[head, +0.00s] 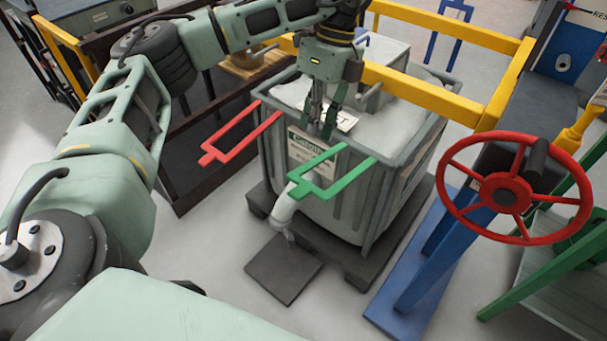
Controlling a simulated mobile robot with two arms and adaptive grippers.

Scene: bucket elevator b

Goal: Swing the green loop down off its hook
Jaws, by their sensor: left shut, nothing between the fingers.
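The green loop (347,181) is a flat rectangular frame with a short tab at its near end. It sticks out from the front of the grey bin (375,205), near the middle of the head view, roughly level with the rim. I cannot make out its hook. My left gripper (322,128) points down at the bin's front rim, just behind and left of the green loop. Its fingers are shut with nothing between them, and they look apart from the loop. My right gripper is not in view.
A similar red loop (212,154) sticks out left of the green one. A white spout (283,212) hangs below, over a dark plate (284,268). A red handwheel (515,237) stands at right. A yellow rail (432,88) runs behind the bin. Grey floor is clear in front.

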